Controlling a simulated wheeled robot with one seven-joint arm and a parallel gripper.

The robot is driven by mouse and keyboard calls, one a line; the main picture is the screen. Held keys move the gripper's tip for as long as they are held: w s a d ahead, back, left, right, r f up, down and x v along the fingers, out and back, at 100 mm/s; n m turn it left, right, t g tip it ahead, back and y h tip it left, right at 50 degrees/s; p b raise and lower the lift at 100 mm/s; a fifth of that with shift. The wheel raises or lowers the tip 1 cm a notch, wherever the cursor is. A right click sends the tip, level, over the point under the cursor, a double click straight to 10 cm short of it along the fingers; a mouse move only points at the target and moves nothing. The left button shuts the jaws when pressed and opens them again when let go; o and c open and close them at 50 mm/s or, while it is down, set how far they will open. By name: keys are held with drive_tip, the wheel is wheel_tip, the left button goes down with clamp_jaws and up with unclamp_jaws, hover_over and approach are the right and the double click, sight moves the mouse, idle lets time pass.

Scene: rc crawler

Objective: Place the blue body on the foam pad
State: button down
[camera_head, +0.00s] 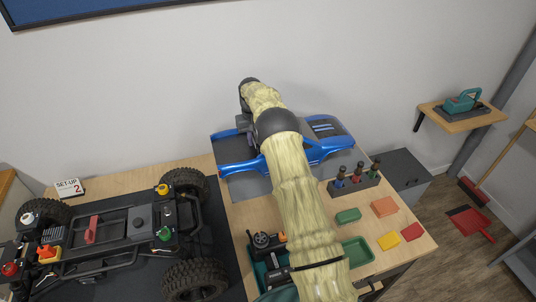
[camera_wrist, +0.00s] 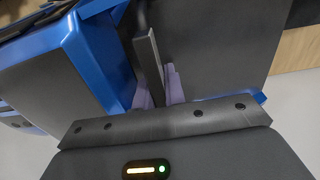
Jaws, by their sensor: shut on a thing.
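The blue body (camera_head: 330,148) is a blue truck shell with dark panels, at the back of the wooden table in the head view. It is over the dark grey foam pad (camera_head: 250,190); whether it rests fully on the pad or is held slightly above cannot be told. My gripper (camera_head: 243,124) is at its back left side, partly hidden by my arm, which crosses over the shell's middle. In the wrist view my gripper (camera_wrist: 160,92) has its pale purple pads closed on a dark upright part of the blue body (camera_wrist: 97,60).
The black chassis with big tyres (camera_head: 140,228) stands on a dark mat at left. A screwdriver rack (camera_head: 354,185), coloured blocks (camera_head: 384,207) and a green tray (camera_head: 357,251) are on the right. A black transmitter (camera_head: 266,242) lies in front. The wall is close behind.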

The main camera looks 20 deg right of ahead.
wheel_tip(320, 180, down, 3)
drive_tip(key=shift+r, duration=0.15)
drive_tip(key=shift+w+f, duration=0.15)
drive_tip(key=shift+f, duration=0.05)
drive_tip(key=shift+s+a+f+p, duration=0.1)
drive_tip(key=shift+s+f+p, duration=0.1)
drive_tip(key=shift+f+p, duration=0.1)
wheel_tip(320, 180, down, 3)
drive_tip(key=shift+w+f+p, duration=0.1)
drive_tip(key=shift+p, duration=0.2)
drive_tip(key=shift+d+f, duration=0.1)
drive_tip(key=shift+d, duration=0.15)
drive_tip(key=c, duration=1.5)
unclamp_jaws()
drive_tip(key=shift+a, duration=0.15)
